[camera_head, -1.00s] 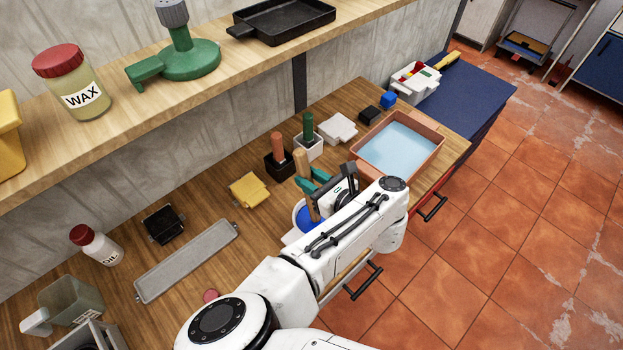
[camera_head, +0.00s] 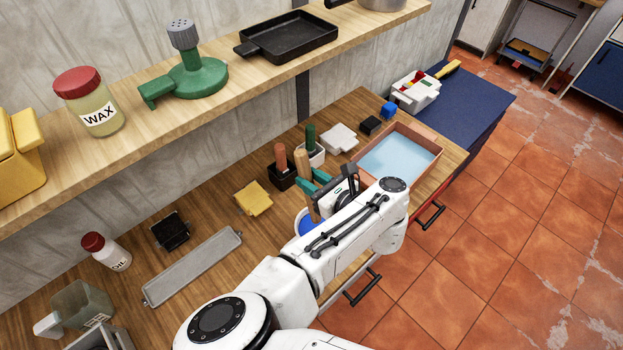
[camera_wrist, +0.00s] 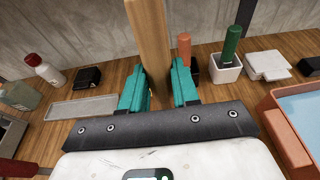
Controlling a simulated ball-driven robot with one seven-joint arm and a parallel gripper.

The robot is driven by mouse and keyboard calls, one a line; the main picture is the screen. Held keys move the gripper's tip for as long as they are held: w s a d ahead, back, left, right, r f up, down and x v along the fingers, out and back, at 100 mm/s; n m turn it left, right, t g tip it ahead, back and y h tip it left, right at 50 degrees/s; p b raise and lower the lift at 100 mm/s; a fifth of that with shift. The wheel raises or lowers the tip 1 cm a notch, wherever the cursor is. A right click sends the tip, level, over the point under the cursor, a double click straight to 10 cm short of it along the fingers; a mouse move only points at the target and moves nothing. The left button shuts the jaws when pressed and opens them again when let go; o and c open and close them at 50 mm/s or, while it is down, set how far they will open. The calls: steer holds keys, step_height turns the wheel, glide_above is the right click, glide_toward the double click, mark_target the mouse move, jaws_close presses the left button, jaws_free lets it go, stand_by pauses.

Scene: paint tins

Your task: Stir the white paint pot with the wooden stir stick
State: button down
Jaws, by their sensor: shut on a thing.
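The wooden stir stick (camera_head: 301,160) stands near upright in my gripper (camera_head: 314,182), its top above the teal fingers. In the wrist view the stick (camera_wrist: 148,40) rises between the two fingers (camera_wrist: 158,88), which are shut on it. My arm covers much of the pot. The stick's lower end is hidden, so I cannot tell whether it is in the paint.
A black holder (camera_head: 281,180) and a white holder (camera_head: 315,156) with handled tools stand behind the gripper. A yellow cloth-like item (camera_head: 253,198) lies left. A tray of pale blue liquid (camera_head: 432,165) is at right. A shelf (camera_head: 250,78) overhangs the back.

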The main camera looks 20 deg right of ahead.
mark_target(307, 165)
steer(key=shift+r, duration=0.1)
steer(key=shift+r+p, duration=0.35)
steer(key=shift+r, duration=2.05)
steer(key=shift+s, duration=0.1)
